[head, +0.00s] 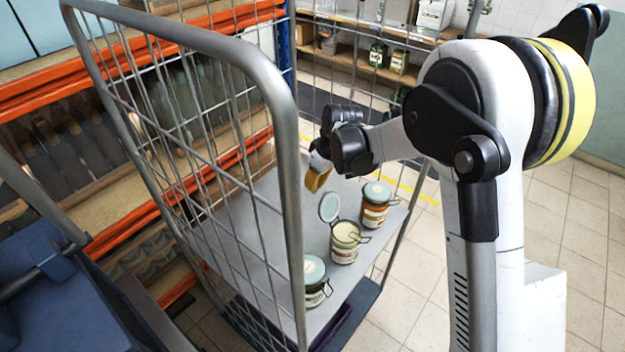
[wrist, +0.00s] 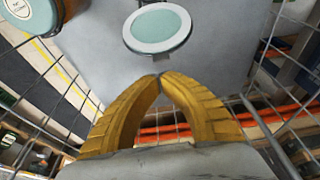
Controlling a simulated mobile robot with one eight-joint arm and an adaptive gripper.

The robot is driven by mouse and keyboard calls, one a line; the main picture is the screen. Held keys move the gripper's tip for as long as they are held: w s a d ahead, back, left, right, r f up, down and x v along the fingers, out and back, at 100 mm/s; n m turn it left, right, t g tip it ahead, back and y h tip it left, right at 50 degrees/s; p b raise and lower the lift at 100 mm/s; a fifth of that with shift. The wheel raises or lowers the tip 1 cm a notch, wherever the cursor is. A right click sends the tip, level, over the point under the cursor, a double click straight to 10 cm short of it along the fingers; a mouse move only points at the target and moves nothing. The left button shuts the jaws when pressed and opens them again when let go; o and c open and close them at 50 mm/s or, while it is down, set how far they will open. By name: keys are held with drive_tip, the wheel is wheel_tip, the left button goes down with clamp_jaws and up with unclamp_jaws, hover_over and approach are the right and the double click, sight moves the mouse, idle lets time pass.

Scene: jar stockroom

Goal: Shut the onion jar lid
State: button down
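In the head view three clip-top jars stand in a row on the grey shelf of a roll cage. The middle jar (head: 345,243) has pale contents, and its round lid (head: 329,207) stands up on the hinge, open. I cannot read which jar is labelled onion; the middle one is the one plainly open. My gripper (head: 317,183) hangs above the shelf, behind and above the raised lid, apart from it. In the wrist view the yellow fingertips (wrist: 160,77) meet with nothing between them, and the pale green lid disc (wrist: 158,27) lies just beyond them.
An orange-filled jar (head: 375,207) with its lid down stands behind the middle jar. A nearer jar (head: 314,282) stands in front, partly hidden by the cage frame (head: 290,180). Wire mesh sides surround the shelf (head: 265,210); its left part is bare.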

drive_tip(key=shift+s+d+r, duration=0.45)
drive_tip(key=shift+s+d, duration=0.2)
drive_tip(key=shift+d, duration=0.15)
drive_tip(key=shift+s+d, duration=0.1)
